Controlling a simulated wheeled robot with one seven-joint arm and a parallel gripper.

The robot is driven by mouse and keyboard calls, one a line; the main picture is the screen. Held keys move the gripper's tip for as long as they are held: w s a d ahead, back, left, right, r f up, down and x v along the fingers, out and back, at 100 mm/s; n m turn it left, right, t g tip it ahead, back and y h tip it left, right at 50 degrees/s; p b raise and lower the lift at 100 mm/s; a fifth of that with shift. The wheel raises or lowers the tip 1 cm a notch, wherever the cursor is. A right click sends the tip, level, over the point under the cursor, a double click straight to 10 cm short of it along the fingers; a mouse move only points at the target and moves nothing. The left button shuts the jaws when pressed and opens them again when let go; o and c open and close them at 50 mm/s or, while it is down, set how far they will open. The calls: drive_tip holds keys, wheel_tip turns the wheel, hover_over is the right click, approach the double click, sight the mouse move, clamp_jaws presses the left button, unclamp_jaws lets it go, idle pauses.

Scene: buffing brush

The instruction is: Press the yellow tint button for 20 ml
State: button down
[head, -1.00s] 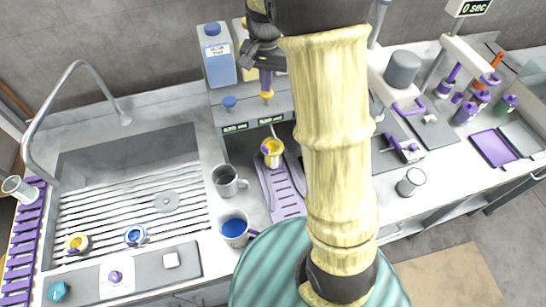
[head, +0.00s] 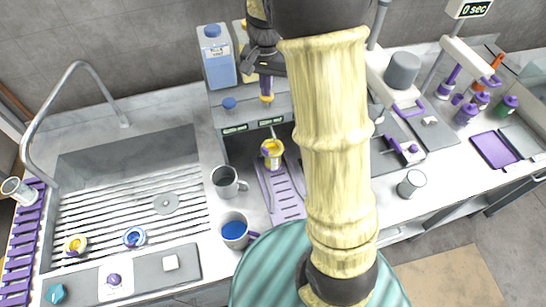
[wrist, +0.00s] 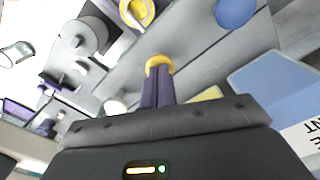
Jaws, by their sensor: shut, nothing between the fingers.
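The tint dispenser (head: 252,110) stands in the middle of the counter. It has a blue button (head: 229,104) at left and a yellow button (head: 267,98) at right. My gripper (head: 266,90) is shut and empty, pointing down with its purple fingertips at the yellow button. In the wrist view the yellow button (wrist: 158,62) shows right at the fingertips, partly covered by them; contact cannot be told for certain. The blue button (wrist: 236,11) is off to the side. Two small displays (head: 271,121) are on the dispenser's front; their digits are too small to read surely.
A cup with yellow contents (head: 272,160) stands below the dispenser. A blue tint container (head: 218,68) stands on top, beside my arm. A grey mug (head: 226,182) and a mug with blue liquid (head: 235,230) are in front. The sink (head: 130,180) is at left.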

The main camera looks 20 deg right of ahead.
drive_tip(key=shift+r+p, duration=0.75)
drive_tip(key=shift+r, duration=0.35)
wheel_tip(320, 180, up, 6)
drive_tip(key=p, duration=0.5)
drive_tip(key=shift+p, duration=0.3)
drive_tip(key=s+f+n+t+b, duration=0.1)
drive_tip(key=s+f+n, duration=0.2)
drive_tip(key=s, duration=0.5)
drive_tip(key=s+f+n+t+b, duration=0.1)
drive_tip(key=s+f+n, duration=0.2)
drive_tip(key=s, duration=0.6)
drive_tip(key=shift+f+t, duration=0.3)
drive_tip(key=shift+f, duration=0.35)
drive_tip(key=shift+s, duration=0.15)
idle(0.6)
